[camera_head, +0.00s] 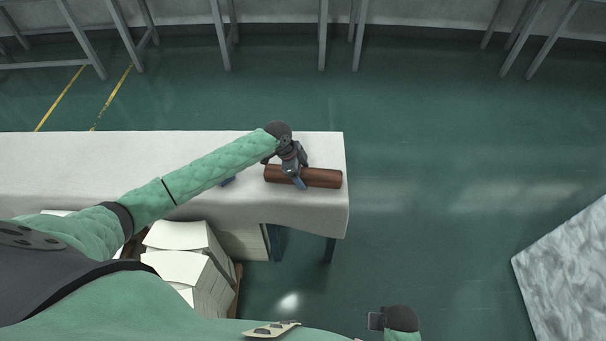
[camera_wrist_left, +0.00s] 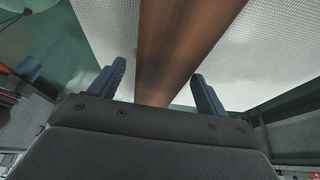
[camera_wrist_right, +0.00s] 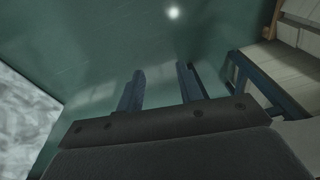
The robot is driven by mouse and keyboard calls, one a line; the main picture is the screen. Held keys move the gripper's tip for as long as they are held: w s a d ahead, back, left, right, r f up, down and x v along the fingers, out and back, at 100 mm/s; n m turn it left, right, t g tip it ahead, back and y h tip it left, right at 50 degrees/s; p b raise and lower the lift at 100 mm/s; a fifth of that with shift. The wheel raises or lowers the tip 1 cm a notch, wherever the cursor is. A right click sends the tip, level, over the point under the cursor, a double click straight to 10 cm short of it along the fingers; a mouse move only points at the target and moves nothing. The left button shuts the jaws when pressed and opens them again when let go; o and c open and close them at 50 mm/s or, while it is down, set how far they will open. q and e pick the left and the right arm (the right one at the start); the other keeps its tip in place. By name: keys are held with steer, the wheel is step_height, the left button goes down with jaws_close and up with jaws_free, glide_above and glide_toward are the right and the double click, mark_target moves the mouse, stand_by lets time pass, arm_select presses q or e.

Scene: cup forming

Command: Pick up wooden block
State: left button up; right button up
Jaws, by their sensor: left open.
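The wooden block (camera_head: 322,178) is a long, dark reddish-brown, rounded piece lying near the right end of the white table (camera_head: 90,165). My left gripper (camera_head: 296,178) is over the block's left half in the head view and covers part of it. In the left wrist view the block (camera_wrist_left: 180,45) runs between the two blue fingers of that gripper (camera_wrist_left: 158,78), with gaps showing on both sides. The left gripper is open. My right gripper (camera_wrist_right: 160,75) has its fingers apart with nothing between them, over the green floor away from the table.
A small dark blue thing (camera_head: 228,181) lies on the table beside my left forearm. Stacked white paper (camera_head: 185,262) stands below the table's front edge. A pale mottled surface (camera_head: 570,270) is at the far right. Open floor lies right of the table.

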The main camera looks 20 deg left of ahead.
arm_select(q)
steer(key=shift+d+f, duration=0.2)
steer(key=shift+f, duration=0.3)
steer(key=c, duration=1.5)
steer(key=shift+o, duration=0.2)
steer(key=shift+r, duration=0.2)
